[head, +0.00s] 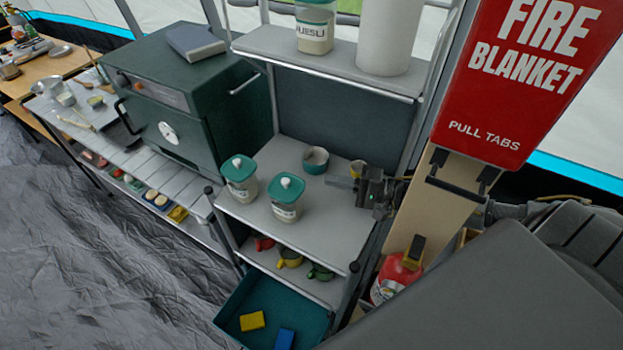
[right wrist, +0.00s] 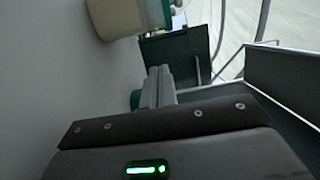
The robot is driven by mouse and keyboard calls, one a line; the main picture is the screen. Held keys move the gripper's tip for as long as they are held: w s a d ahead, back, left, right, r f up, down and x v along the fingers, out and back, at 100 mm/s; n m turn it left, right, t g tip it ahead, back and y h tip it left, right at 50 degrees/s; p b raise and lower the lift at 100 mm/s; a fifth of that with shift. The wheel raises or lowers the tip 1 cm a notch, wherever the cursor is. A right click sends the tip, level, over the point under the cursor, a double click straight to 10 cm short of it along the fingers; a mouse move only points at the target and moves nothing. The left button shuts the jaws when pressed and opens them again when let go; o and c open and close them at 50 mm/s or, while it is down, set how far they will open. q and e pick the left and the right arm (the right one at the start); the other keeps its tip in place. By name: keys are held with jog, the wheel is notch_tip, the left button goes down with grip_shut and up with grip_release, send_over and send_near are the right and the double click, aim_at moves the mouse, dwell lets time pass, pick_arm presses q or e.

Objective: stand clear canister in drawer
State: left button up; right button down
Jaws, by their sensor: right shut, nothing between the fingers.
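Two clear canisters with teal lids and white knobs, the left one (head: 240,187) and the right one (head: 286,207), stand upright on the middle shelf (head: 325,210). A third, labelled muesli (head: 314,38), stands on the upper shelf. The teal drawer (head: 231,308) is pulled out at the bottom; a yellow block and a blue block lie in it. My right gripper (head: 359,186) is shut and empty at the middle shelf's right side, apart from the canisters. My left gripper is out of view.
A small teal-banded bowl (head: 316,161) stands behind the canisters. Several mugs (head: 290,258) sit on the shelf above the drawer. A green oven (head: 190,95) stands left, a fire blanket box (head: 535,70) and extinguisher (head: 395,278) right. The drawer's back part is bare.

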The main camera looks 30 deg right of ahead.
jog(key=p+x, duration=0.1)
jog(key=x, duration=0.4)
jog(key=shift+w+a+r+p, duration=0.15)
jog(key=shift+a+r+p, duration=0.05)
jog(key=shift+a+p, duration=0.2)
jog(key=shift+s+a+f, duration=0.15)
jog(key=shift+s+a, duration=0.45)
jog(key=shift+a, duration=0.05)
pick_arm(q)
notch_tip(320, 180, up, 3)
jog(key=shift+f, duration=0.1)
pick_arm(e)
jog(key=shift+w, duration=0.1)
